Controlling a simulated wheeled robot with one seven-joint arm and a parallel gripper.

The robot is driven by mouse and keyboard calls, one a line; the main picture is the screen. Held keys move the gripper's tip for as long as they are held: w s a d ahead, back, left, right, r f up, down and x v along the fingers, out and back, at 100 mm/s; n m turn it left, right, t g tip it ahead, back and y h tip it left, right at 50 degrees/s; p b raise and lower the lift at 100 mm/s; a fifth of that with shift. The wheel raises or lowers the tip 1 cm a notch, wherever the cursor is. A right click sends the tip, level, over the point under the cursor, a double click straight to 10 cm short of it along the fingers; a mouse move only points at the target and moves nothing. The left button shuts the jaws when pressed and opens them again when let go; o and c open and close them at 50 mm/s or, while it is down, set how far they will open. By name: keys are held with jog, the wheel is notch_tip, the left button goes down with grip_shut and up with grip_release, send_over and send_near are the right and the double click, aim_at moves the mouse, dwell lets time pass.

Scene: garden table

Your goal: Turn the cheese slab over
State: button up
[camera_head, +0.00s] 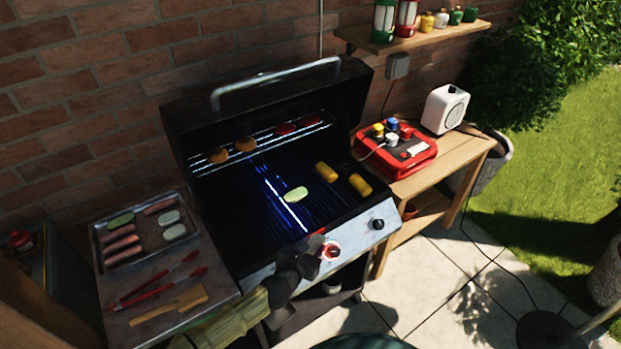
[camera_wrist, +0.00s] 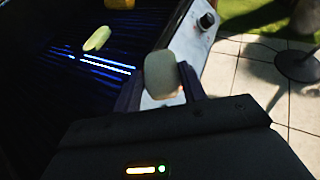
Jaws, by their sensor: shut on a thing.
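A pale, rounded cheese slab (camera_wrist: 160,72) is held between the two fingers of my gripper (camera_wrist: 160,88) in the wrist view. The slab stands up between the fingertips, clear of the grate. In the head view my gripper (camera_head: 306,258) is over the front edge of the grill, by the control panel; the slab is hard to make out there. A pale green slice (camera_head: 296,194) lies on the grate of the open grill (camera_head: 235,222), beyond my gripper. It also shows in the wrist view (camera_wrist: 97,39).
Two yellow corn pieces (camera_head: 327,172) lie right of the slice. Patties sit on the upper rack (camera_head: 265,142). A tray (camera_head: 110,262) of sausages and slices, tongs (camera_head: 165,284) and a wooden spatula (camera_head: 190,298) are at left. The lower-left grate is bare.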

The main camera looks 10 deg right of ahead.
jog(key=shift+w+f+n+t+y, duration=0.15)
jog(key=shift+w+n+t+y, duration=0.25)
jog(key=shift+w+n+y, duration=0.15)
jog(key=shift+w+d+n+t+y+b, duration=0.1)
jog(key=shift+w+n+t+y+b, duration=0.3)
jog(key=shift+w+n+y+b, duration=0.25)
jog(key=w+d+r+n+t+y+b, duration=0.1)
jog(key=w+d+r+n+y+b, duration=0.2)
jog(key=r, duration=0.5)
jog(key=w+d+n+y, duration=0.1)
jog(key=w+n+y, duration=0.1)
jog(key=w, duration=0.1)
jog(key=shift+w+r+y, duration=0.35)
jog(key=shift+r+y, duration=0.05)
jog(key=shift+d, duration=0.1)
